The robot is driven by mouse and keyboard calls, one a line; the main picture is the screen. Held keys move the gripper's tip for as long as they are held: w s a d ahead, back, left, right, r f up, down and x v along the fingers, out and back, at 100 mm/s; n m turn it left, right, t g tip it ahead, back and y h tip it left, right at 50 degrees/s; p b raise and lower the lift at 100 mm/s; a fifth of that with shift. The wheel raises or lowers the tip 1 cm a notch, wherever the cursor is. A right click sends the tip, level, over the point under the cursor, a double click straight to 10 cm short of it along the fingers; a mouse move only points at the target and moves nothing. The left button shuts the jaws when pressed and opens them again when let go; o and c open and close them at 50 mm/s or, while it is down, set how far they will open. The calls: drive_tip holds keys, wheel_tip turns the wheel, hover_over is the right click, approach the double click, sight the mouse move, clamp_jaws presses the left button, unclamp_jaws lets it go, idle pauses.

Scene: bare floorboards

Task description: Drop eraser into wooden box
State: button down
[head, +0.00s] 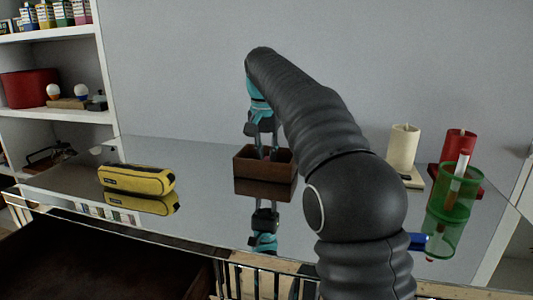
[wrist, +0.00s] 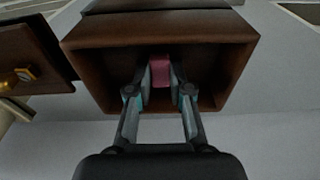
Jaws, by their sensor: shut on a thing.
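The wooden box (head: 265,189) is a small brown open-topped box on the reflective tabletop, near the middle of the head view. In the wrist view the box rim (wrist: 85,45) surrounds the fingertips. My gripper (wrist: 160,85) is shut on the eraser (wrist: 160,71), a pinkish-red block between the two fingertips. The fingers point down into the box opening, and the eraser appears inside or just at the opening. In the head view my gripper (head: 266,152) is above the box, with its fingertips partly hidden by the box's front wall.
A yellow pencil case (head: 137,180) lies left of the box. A blue item (head: 417,241) lies near the front right. Shelves (head: 48,70) are at left.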

drive_tip(key=shift+f, duration=0.1)
drive_tip(key=c, duration=1.1)
unclamp_jaws()
drive_tip(key=shift+o, duration=0.2)
drive_tip(key=r+p, duration=0.1)
drive_tip(key=r, duration=0.2)
drive_tip(key=r+p, duration=0.1)
drive_tip(key=r, duration=0.2)
drive_tip(key=shift+s+a+r, duration=0.1)
drive_tip(key=shift+s+r, duration=0.25)
drive_tip(key=shift+r, duration=1)
